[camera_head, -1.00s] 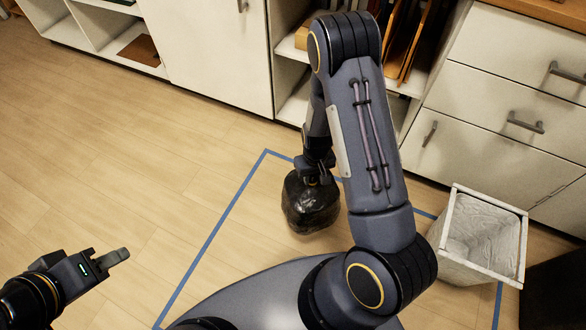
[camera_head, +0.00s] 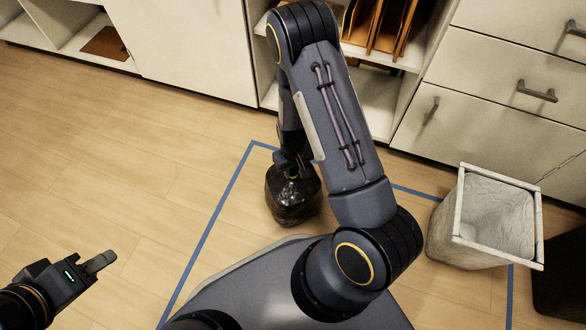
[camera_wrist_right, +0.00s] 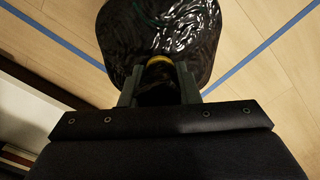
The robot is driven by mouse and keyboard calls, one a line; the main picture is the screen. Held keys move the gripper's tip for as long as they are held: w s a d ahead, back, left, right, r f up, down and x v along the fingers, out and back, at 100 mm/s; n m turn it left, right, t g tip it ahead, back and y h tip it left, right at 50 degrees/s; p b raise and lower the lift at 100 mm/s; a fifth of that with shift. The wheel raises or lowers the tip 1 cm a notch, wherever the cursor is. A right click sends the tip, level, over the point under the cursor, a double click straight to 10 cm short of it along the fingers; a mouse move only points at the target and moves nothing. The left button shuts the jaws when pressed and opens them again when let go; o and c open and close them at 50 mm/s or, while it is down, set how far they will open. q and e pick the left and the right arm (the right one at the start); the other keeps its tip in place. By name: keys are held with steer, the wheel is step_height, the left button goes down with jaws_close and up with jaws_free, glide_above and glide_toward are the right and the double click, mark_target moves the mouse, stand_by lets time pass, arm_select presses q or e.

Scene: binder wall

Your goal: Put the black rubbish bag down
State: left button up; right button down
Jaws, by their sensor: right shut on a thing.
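The black rubbish bag (camera_head: 294,197) is a shiny, rounded bundle at the middle of the head view, inside the blue-taped area. My right gripper (camera_head: 290,165) is above it, shut on its gathered top. In the right wrist view the bag (camera_wrist_right: 158,35) hangs from or stands under my right gripper (camera_wrist_right: 159,82), whose fingers pinch the neck by a yellow band. I cannot tell whether the bag's underside touches the floor. My left gripper (camera_head: 100,262) is at the lower left, away from the bag; its finger gap is not clear.
Blue tape (camera_head: 212,220) marks an area on the wooden floor (camera_head: 120,180). A lined bin (camera_head: 490,215) stands at the right. White cabinets and drawers (camera_head: 500,90) and shelves with binders (camera_head: 375,25) line the back. Floor to the left is clear.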

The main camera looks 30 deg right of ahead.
steer(key=shift+f, duration=0.15)
steer(key=c, duration=1.1)
jaws_free()
step_height(320, 180, up, 12)
steer(key=p, duration=0.5)
steer(key=s+a+r+t+y, duration=0.1)
steer(key=s+r, duration=0.2)
steer(key=r, duration=0.5)
steer(key=s+a+r+m+t+y, duration=0.1)
steer(key=s+r+t+y, duration=0.15)
steer(key=r, duration=0.55)
steer(key=s+a+r+y, duration=0.1)
steer(key=s+r, duration=0.2)
steer(key=r, duration=0.5)
steer(key=s+r, duration=0.1)
steer(key=s, duration=0.1)
steer(key=s+r+t, duration=0.1)
steer(key=s, duration=0.2)
steer(key=s+a+r+t, duration=0.1)
steer(key=s+r, duration=0.1)
steer(key=s, duration=0.1)
steer(key=shift+s+h, duration=0.2)
steer(key=shift+h, duration=0.15)
